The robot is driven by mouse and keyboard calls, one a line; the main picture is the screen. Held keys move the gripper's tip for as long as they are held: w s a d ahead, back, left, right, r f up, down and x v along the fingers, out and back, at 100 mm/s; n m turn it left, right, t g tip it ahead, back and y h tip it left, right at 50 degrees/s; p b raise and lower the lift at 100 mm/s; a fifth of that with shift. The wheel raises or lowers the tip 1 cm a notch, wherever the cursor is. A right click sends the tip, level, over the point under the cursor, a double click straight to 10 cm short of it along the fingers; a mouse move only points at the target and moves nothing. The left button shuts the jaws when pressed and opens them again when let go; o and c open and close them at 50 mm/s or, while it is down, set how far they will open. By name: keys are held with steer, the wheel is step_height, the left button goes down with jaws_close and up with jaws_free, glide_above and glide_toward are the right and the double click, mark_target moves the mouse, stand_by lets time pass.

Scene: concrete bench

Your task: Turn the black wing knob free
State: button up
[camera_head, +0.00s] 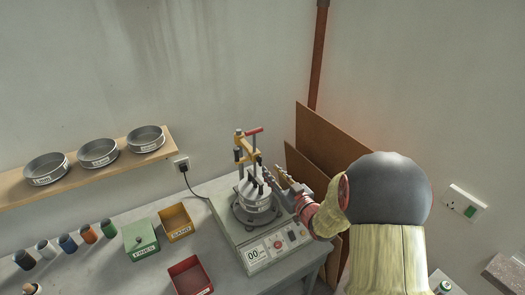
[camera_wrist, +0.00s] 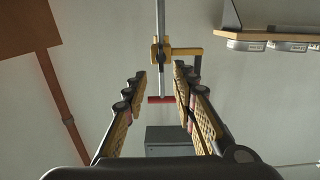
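The shaker machine (camera_head: 262,245) stands on the bench with a stack of pale round sieves (camera_head: 257,198) on it. A yellow clamp (camera_head: 246,145) with a red bar handle (camera_head: 254,131) rises behind the stack. The clamp also shows in the wrist view (camera_wrist: 182,52), on a grey rod, with the red bar (camera_wrist: 161,99) below it. Small dark parts sit at the clamp; I cannot tell for certain which is the black wing knob. My gripper (camera_head: 272,177) is beside the clamp, at its right. In the wrist view its fingers (camera_wrist: 160,72) are apart, with nothing gripped between them.
A wall shelf (camera_head: 90,170) carries three round sieves at the left. A green box (camera_head: 140,240), a yellow tray (camera_head: 177,222) and a red tray (camera_head: 189,276) stand on the bench, with several small jars further left. Brown boards (camera_head: 325,140) lean behind my arm.

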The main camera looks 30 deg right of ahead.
mark_target(261, 160)
steer(key=w, duration=0.7)
steer(key=shift+w+a+r+p, duration=0.1)
steer(key=shift+w+a+p, duration=0.05)
steer(key=shift+w+p, duration=0.2)
steer(key=shift+s, duration=0.1)
steer(key=shift+c, duration=1)
jaws_close()
